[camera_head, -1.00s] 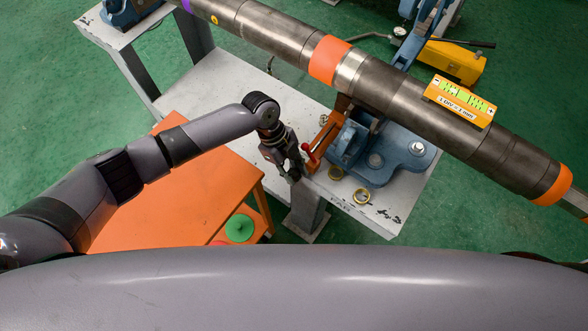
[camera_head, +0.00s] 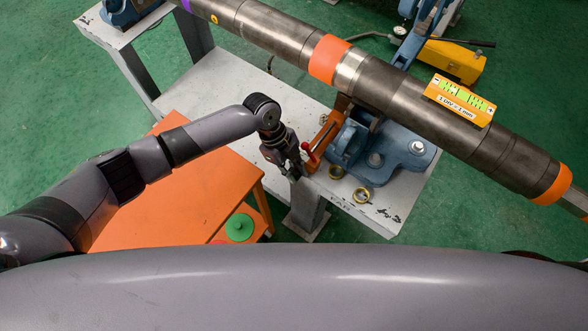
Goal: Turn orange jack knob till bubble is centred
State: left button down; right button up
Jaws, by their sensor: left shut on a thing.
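A yellow level (camera_head: 460,99) with a green vial sits on top of the steel pipe (camera_head: 400,95), with a minus mark at its left end and a plus mark at its right. The bubble is too small to place surely. The orange jack (camera_head: 325,137) stands under the pipe beside the blue vise, with a red part (camera_head: 309,153) at its near side. My left gripper (camera_head: 297,173) is shut at the near, lower end of the jack. Its fingers hide the jack knob that they hold. My right gripper is out of view.
The blue vise base (camera_head: 407,150) is bolted to the grey table (camera_head: 235,90) just right of the gripper. An orange table (camera_head: 165,190) stands below my left arm, with a green round thing (camera_head: 239,228) on a lower level.

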pick_arm(q)
jog(key=shift+r, duration=0.1)
jog(key=shift+d+r+t+y+p, duration=0.15)
jog(key=shift+t+y+p, duration=0.3)
jog(key=shift+p, duration=0.35)
jog(key=shift+s+d+t+y+p, duration=0.15)
jog(key=shift+t+y+p, duration=0.4)
jog(key=shift+y+p, duration=0.4)
jog(key=shift+d+t+y+p, duration=0.1)
jog(key=shift+t+y+p, duration=0.4)
jog(key=shift+y+p, duration=0.15)
jog(key=shift+s+f+t+y, duration=0.1)
jog(key=shift+f+t+y, duration=0.15)
jog(key=shift+t+y, duration=0.4)
jog(key=c, duration=1.8)
grip_release()
